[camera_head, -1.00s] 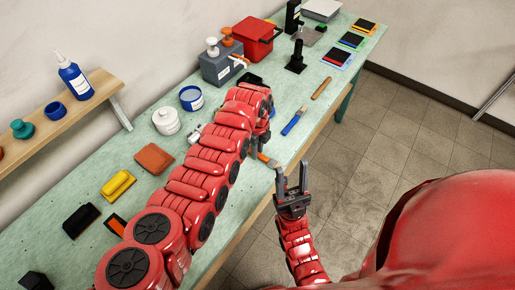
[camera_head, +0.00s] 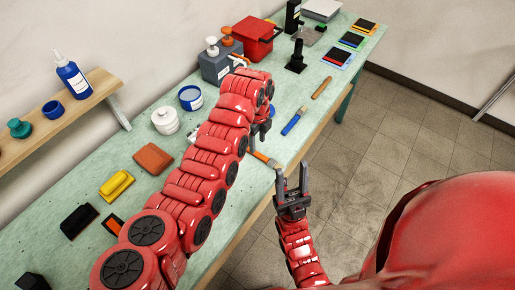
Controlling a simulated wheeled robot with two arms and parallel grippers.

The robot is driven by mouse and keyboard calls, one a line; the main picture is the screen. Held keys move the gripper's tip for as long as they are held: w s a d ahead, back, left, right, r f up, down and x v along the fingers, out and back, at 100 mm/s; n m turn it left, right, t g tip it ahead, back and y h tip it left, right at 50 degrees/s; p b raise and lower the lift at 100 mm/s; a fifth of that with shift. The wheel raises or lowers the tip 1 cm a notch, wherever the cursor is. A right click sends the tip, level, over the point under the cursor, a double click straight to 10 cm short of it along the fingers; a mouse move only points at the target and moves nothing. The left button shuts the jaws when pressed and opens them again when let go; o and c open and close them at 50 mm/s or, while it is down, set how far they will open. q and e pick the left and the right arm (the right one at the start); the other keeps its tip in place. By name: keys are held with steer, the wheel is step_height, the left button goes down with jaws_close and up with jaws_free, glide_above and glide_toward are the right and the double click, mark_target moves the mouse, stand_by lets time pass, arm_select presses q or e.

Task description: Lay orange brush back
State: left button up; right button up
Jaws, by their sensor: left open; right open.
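A blue brush (camera_head: 292,123) and a brown-handled tool (camera_head: 321,88) lie further along the bench. My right gripper (camera_head: 291,180) is open and empty, in front of the bench edge.
On the bench (camera_head: 235,236) stand a white jar (camera_head: 166,121), a blue tin (camera_head: 191,98), a grey dispenser box (camera_head: 216,67), a red box (camera_head: 257,38) and a black stand (camera_head: 297,58). Brown (camera_head: 153,158) and yellow (camera_head: 117,184) blocks lie left of my arm.

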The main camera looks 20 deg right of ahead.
mark_target(257, 153)
arm_select(q)
step_height(257, 153, up, 7)
steer(key=b, duration=0.1)
steer(key=shift+r, duration=0.2)
stand_by(0.4)
